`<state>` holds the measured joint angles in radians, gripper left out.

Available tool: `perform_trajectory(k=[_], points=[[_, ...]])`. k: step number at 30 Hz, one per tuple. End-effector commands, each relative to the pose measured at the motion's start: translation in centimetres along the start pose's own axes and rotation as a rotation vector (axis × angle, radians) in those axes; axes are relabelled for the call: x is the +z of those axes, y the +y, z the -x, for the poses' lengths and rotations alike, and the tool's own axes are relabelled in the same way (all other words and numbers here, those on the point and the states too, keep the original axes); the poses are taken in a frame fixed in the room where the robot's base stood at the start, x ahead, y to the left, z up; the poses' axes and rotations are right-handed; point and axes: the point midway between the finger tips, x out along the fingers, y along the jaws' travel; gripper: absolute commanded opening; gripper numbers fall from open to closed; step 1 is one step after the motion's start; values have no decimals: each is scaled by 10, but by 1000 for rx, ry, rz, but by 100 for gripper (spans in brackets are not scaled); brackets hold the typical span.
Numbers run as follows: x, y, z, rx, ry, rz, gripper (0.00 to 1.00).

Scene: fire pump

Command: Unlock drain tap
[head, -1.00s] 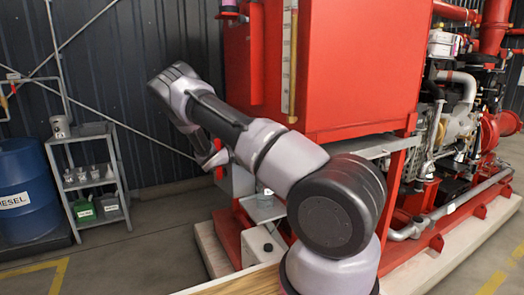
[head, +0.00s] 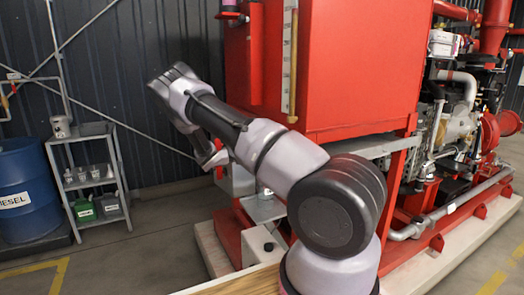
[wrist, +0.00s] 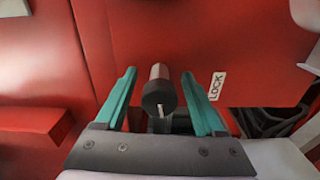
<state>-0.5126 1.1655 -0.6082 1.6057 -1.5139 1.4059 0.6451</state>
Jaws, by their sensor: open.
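In the wrist view, a small cylinder with a dark end and a pale body (wrist: 158,95), which looks like the drain tap's lock knob, stands out from the red panel. A white label reading LOCK (wrist: 215,86) is just right of it. My gripper (wrist: 159,74) is open, with one teal finger on each side of the knob. There is a gap to each finger, so it is around the knob without visibly gripping it. In the head view my arm reaches left beside the red tank (head: 350,70), and my gripper's fingers cannot be made out there.
A red ledge (wrist: 30,130) juts out at the left in the wrist view, and dark hoses (wrist: 270,120) lie at the lower right. In the head view, a grey shelf (head: 88,172) and a blue diesel drum (head: 25,190) stand left, with open floor before the shelf.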

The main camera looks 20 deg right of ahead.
Motion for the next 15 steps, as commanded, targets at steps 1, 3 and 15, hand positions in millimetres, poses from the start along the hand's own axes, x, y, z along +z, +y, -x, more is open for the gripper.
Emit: perform_trajectory(k=[1,3,15], points=[[0,0,2,0,1,0,71],[-1,0,8,0,2,-1,71],[-1,0,84,-1,4,-1,71]])
